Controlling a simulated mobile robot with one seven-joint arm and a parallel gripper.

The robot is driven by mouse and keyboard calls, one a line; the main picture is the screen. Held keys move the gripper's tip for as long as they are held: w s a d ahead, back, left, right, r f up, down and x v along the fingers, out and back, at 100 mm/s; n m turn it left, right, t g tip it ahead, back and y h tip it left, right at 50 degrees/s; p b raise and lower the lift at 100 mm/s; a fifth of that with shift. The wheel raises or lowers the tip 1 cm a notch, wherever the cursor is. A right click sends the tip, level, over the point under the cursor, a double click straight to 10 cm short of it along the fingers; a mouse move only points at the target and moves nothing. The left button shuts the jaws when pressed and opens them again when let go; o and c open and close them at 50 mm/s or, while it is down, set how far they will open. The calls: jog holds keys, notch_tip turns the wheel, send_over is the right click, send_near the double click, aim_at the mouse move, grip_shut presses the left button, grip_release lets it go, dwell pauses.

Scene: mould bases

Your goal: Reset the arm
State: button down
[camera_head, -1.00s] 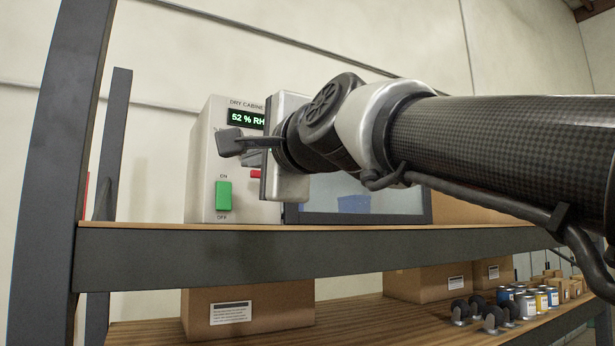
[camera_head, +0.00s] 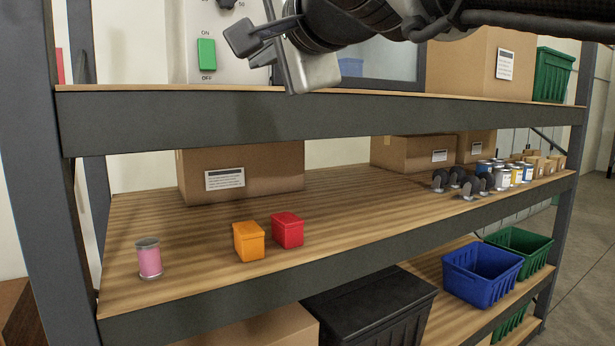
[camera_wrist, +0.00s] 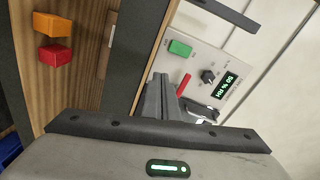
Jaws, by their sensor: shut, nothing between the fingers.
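My gripper (camera_head: 258,36) is at the top of the head view, in front of the pale dry cabinet (camera_head: 222,72) on the upper shelf. Its dark fingers point left and are closed with nothing between them. In the wrist view the closed fingers (camera_wrist: 160,96) stand in front of the cabinet panel (camera_wrist: 222,58). That panel carries a green switch (camera_wrist: 180,48), a red lever (camera_wrist: 184,84), a dark knob (camera_wrist: 208,76) and a lit display (camera_wrist: 224,88). A small gap seems to lie between fingers and panel, but I cannot tell how wide.
The upper shelf edge (camera_head: 300,122) runs below my gripper. The lower shelf holds a pink jar (camera_head: 149,258), an orange bin (camera_head: 249,241), a red bin (camera_head: 287,230), a cardboard box (camera_head: 270,170) and several cans. A grey upright (camera_head: 35,170) stands at left.

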jog(key=s+d+f+n+g+h+p, duration=0.15)
jog(key=d+f, duration=0.25)
jog(key=f, duration=0.4)
jog(key=s+d+f+n+g+h, duration=0.2)
jog(key=d+f, duration=0.2)
jog(key=f, duration=0.3)
jog(key=s+d+f+n+g+h, duration=0.2)
jog(key=d+f, duration=0.2)
jog(key=f, duration=0.4)
jog(key=s+d+f+n+g+h, duration=0.1)
jog(key=s+d+f+n+g, duration=0.1)
jog(key=s+d+f, duration=0.2)
jog(key=s+d+f+n+g+h+p, duration=0.1)
jog(key=s+d+f+n+g, duration=0.1)
jog(key=s+d+f, duration=0.2)
jog(key=s+f, duration=0.3)
jog(key=f, duration=0.5)
jog(key=shift+s+d+f, duration=0.2)
jog(key=shift+s+d, duration=0.1)
jog(key=shift+s, duration=0.1)
jog(key=shift+h, duration=0.25)
